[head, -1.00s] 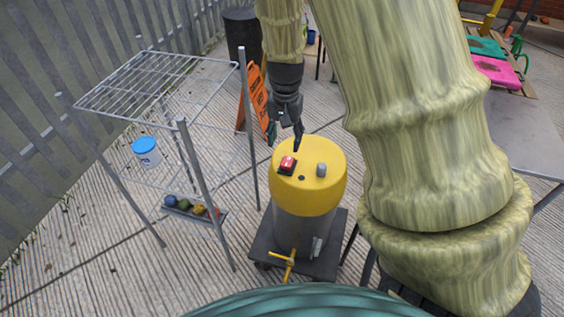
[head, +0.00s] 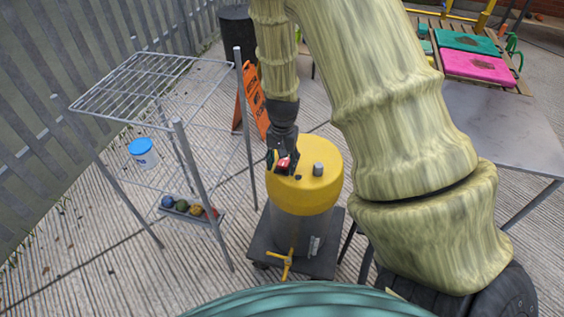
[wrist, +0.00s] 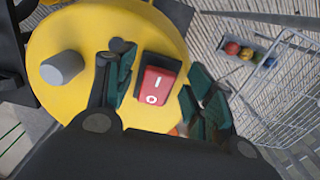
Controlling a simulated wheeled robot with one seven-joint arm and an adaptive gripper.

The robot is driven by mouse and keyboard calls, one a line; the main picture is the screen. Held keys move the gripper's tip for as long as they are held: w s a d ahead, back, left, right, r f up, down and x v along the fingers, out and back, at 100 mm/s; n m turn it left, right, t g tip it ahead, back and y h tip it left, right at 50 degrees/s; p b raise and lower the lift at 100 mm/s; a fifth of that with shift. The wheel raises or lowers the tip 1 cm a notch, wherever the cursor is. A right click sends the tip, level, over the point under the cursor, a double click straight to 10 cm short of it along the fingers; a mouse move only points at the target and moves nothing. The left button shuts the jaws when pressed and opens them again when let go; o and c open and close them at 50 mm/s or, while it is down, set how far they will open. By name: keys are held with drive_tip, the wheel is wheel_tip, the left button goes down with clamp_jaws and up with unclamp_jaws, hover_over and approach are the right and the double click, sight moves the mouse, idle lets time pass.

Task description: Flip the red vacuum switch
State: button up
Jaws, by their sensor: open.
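The red vacuum switch (head: 283,164) is a red rocker in a black housing on the yellow top (head: 317,185) of the vacuum. In the wrist view the red switch (wrist: 157,84) shows its white I and O marks and lies between my fingertips. My gripper (head: 284,160) points down at the vacuum's top, close over the switch. In the wrist view my gripper (wrist: 158,88) is open, one finger on each side of the switch. It holds nothing. I cannot tell whether the fingertips touch the housing.
A grey knob (head: 318,169) stands on the yellow top beside the switch. An orange sign (head: 254,100) is behind the vacuum. A grey table (head: 500,125) is at right.

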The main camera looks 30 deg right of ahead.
drive_tip(key=c, duration=1)
drive_tip(key=shift+s+a+f+t+h+b, duration=0.1)
drive_tip(key=shift+f+t+h+b, duration=0.05)
drive_tip(key=shift+t+h+b, duration=0.2)
drive_tip(key=o, duration=1)
wheel_tip(320, 180, up, 12)
drive_tip(key=shift+s+a, duration=0.45)
